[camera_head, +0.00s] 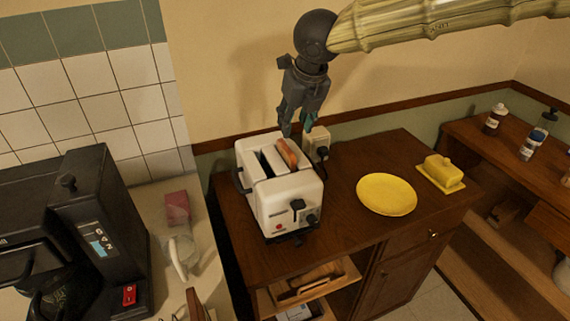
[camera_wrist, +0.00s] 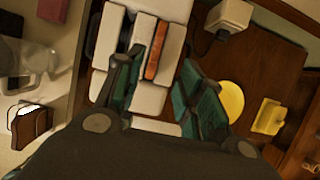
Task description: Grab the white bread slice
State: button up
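A bread slice stands on edge in the right slot of the white toaster (camera_head: 285,207); only its orange-brown top edge (camera_head: 288,153) shows, so its faces are hidden. The edge also shows in the wrist view (camera_wrist: 157,50). The toaster's other slot looks dark, with no bread visible. My gripper (camera_head: 297,130) points down just above the back of the toaster, close to the slice. In the wrist view my gripper (camera_wrist: 163,78) has its fingers spread apart, with nothing between them. The slice lies beyond the fingertips, nearer the left finger.
A yellow plate (camera_head: 387,194) and a yellow butter dish (camera_head: 441,173) sit right of the toaster on the wooden cabinet. A wall outlet box (camera_head: 317,143) is just behind the toaster. A black coffee machine (camera_head: 95,235) and a pink sponge (camera_head: 178,207) are on the left counter.

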send_over(287, 146)
jog(key=s+d, duration=0.2)
notch_tip(287, 146, down, 4)
jog(key=shift+w+a+f+p, duration=0.25)
jog(key=shift+a+f+p, duration=0.15)
jog(key=shift+f, duration=0.35)
jog(key=shift+w+a+f+p, duration=0.25)
jog(key=shift+f+p, duration=0.15)
jog(key=shift+f, duration=0.3)
jog(key=shift+w+a+f+p, duration=0.2)
jog(key=shift+a+f+p, duration=0.2)
jog(key=shift+f, duration=0.35)
jog(key=shift+w+f, duration=0.2)
jog(key=shift+f, duration=0.25)
grip_shut()
